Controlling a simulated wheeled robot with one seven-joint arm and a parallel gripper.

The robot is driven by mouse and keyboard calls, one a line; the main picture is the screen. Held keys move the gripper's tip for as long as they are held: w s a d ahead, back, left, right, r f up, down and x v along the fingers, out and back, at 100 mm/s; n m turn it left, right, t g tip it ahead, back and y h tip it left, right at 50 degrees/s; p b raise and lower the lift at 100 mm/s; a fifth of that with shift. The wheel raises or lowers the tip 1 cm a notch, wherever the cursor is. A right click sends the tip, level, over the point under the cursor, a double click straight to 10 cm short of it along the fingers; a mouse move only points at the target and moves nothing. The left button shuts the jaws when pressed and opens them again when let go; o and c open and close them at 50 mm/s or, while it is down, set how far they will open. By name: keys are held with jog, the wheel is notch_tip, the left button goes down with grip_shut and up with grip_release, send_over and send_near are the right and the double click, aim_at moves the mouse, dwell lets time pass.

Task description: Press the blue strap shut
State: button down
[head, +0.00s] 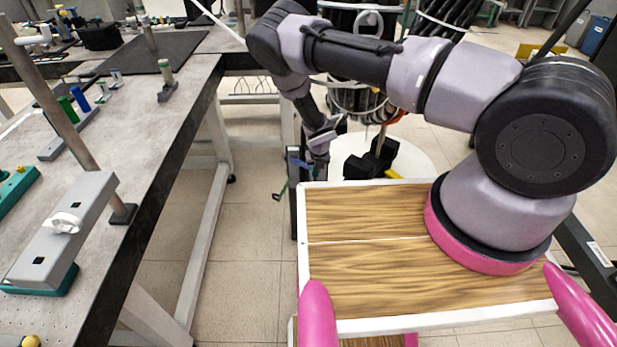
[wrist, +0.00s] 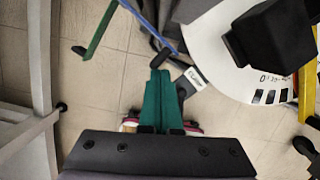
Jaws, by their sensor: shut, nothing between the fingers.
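A blue strap (head: 80,98) stands upright on a long grey base (head: 70,135) on the table at the left. A green strap (head: 67,109) stands beside it. The strap on the table does not show clearly in the wrist view.
The grey table (head: 165,120) has a dark front edge and posts rising from it. A grey block with a white knob (head: 65,222) stands nearer. A round white surface (wrist: 225,50) with black items is beside my gripper. Floor lies open between table and base.

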jog(key=shift+n, duration=0.3)
jog(key=shift+w+d, duration=0.75)
jog(key=shift+w, duration=0.2)
jog(key=shift+w+d, duration=0.7)
jog(key=shift+w, duration=0.25)
